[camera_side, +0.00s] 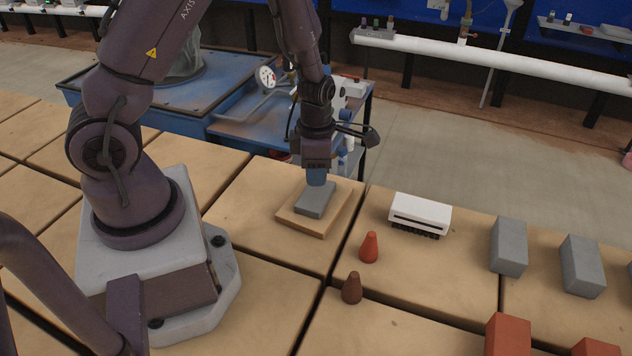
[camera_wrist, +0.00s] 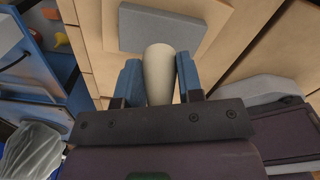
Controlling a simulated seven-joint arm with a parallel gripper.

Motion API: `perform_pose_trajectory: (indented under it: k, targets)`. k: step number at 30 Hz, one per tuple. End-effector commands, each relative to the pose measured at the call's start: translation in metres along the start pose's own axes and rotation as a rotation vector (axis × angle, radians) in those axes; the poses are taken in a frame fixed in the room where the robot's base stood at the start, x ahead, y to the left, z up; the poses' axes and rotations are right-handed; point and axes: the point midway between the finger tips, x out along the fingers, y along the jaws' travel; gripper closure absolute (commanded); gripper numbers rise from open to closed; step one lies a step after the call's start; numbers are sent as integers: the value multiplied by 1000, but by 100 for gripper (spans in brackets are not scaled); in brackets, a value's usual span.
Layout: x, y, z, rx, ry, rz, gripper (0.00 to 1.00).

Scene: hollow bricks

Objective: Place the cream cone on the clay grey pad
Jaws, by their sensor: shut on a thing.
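The cream cone (camera_wrist: 158,75) is between the blue fingers of my gripper (camera_wrist: 160,82), which is shut on it. In the side view my gripper (camera_side: 317,177) points down just above the clay grey pad (camera_side: 314,202), and its fingers hide the cone. The grey pad lies flat on a tan square board (camera_side: 287,220). In the wrist view the pad (camera_wrist: 150,30) is just beyond the cone's far end. I cannot tell whether the cone touches the pad.
A red cone (camera_side: 369,248) and a brown cone (camera_side: 351,289) stand to the right of the board. A white slotted thing (camera_side: 420,212), grey blocks (camera_side: 509,247) (camera_side: 583,267) and red blocks (camera_side: 507,336) are farther right. The tabletop in front of the board is clear.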

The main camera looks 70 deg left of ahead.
Motion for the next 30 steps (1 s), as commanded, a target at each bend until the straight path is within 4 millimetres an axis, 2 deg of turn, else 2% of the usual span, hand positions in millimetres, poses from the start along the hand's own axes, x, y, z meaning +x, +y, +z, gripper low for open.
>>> perform_pose_trajectory:
  k: [6, 18, 19, 22, 30]
  targets:
    - [29, 0, -1, 0, 3, -3, 90]
    - [35, 0, 0, 2, 1, -2, 90]
    - [35, 0, 0, 2, 1, -2, 64]
    - [35, 0, 0, 2, 0, -1, 41]
    - [34, 0, 0, 2, 0, -1, 40]
